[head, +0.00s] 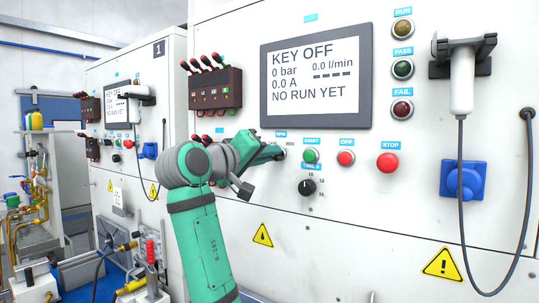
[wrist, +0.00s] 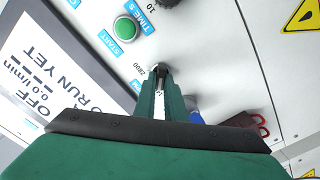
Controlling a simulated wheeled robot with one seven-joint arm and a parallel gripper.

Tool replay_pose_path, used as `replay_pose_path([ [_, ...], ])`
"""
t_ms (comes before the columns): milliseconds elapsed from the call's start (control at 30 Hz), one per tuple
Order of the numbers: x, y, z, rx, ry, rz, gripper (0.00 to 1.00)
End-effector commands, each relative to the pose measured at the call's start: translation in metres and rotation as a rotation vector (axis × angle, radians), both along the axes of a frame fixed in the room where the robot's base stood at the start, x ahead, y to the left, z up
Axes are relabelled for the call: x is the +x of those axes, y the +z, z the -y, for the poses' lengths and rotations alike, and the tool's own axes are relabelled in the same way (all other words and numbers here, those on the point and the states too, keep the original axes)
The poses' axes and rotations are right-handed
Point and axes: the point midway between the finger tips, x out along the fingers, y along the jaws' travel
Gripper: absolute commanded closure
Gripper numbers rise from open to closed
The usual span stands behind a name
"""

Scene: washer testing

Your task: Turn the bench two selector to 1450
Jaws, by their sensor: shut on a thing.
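The selector knob (wrist: 161,67) sits under the blue RPM label (head: 280,134) on the near bench's white panel. Only a small grey part of it shows between my fingertips, and its pointer is hidden. A printed 2800 mark (wrist: 136,77) shows beside it in the wrist view; I see no 1450 mark. My gripper (head: 277,153), with green fingers, reaches the panel from the left and is shut on the knob. Its fingertips also show in the wrist view (wrist: 161,78).
Right of the knob are the green START button (head: 311,155), red OFF button (head: 346,158) and red STOP button (head: 387,162). The black TIME S dial (head: 308,187) is just below. The screen (head: 316,82) above reads KEY OFF. A cable (head: 459,190) hangs at right.

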Motion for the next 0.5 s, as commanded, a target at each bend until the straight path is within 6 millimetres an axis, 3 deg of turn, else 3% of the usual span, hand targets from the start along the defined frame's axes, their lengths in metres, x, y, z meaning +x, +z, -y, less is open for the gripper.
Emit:
replay_pose_path([
  [467,0.0004,-0.0006,-0.002,-0.012,0.003,-0.008,1.0],
  [500,0.0004,-0.0006,-0.002,-0.012,0.003,-0.008,0.8],
])
